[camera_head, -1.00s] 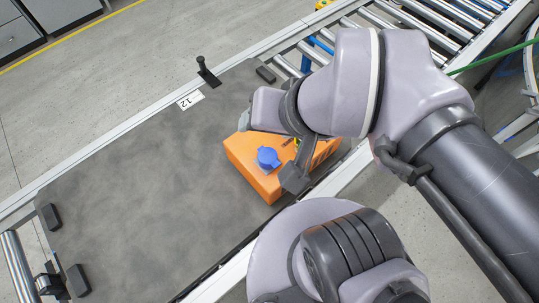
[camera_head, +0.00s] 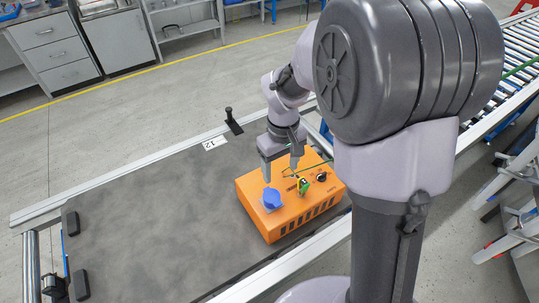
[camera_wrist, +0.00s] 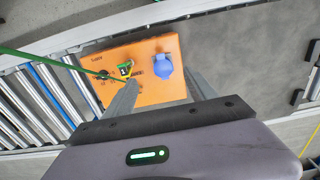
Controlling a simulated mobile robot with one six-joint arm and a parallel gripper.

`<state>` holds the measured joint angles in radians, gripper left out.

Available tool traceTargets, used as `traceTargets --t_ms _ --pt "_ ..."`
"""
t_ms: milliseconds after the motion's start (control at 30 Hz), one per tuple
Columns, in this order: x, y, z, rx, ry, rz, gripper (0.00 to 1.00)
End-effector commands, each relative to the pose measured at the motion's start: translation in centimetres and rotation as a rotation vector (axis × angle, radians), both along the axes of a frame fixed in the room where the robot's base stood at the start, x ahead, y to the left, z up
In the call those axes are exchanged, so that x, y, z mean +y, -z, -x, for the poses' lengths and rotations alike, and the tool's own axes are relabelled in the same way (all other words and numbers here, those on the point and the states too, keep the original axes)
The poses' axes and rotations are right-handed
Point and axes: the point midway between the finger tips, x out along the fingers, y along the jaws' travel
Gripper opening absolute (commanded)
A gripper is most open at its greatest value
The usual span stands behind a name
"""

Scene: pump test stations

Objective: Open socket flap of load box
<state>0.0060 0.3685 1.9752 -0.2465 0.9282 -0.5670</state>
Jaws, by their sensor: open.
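The load box (camera_head: 295,215) is an orange box on the grey work surface, with slots along its front side; it also shows in the wrist view (camera_wrist: 153,92). Its blue socket flap (camera_head: 271,199) sits on the top at the left end and looks closed. In the wrist view the blue flap (camera_wrist: 163,66) lies near the tip of the right-hand finger. My gripper (camera_head: 281,176) is open and empty above the box, close to the flap, with its fingers pointing down. The fingers also show in the wrist view (camera_wrist: 160,88), apart, one on each side of the box's middle. I cannot tell whether a finger touches the flap.
A green and yellow part (camera_head: 303,187) with a green cable and a dark knob (camera_head: 321,177) sit on the box top. A black post (camera_head: 232,121) stands at the far edge beside a label 12 (camera_head: 209,144). The work surface (camera_head: 150,205) left of the box is clear.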

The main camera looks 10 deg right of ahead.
Motion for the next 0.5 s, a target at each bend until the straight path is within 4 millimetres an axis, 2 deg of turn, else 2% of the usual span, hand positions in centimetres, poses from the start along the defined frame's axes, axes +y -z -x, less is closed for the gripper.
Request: traceTargets --t_ms 167,400,500 --pt "0.0 4.6 0.1 0.006 -0.001 0.0 0.65" --pt "0.0 12.0 0.2 0.005 0.0 0.0 0.65" --pt "0.0 14.4 0.2 0.006 0.002 -0.001 0.65"
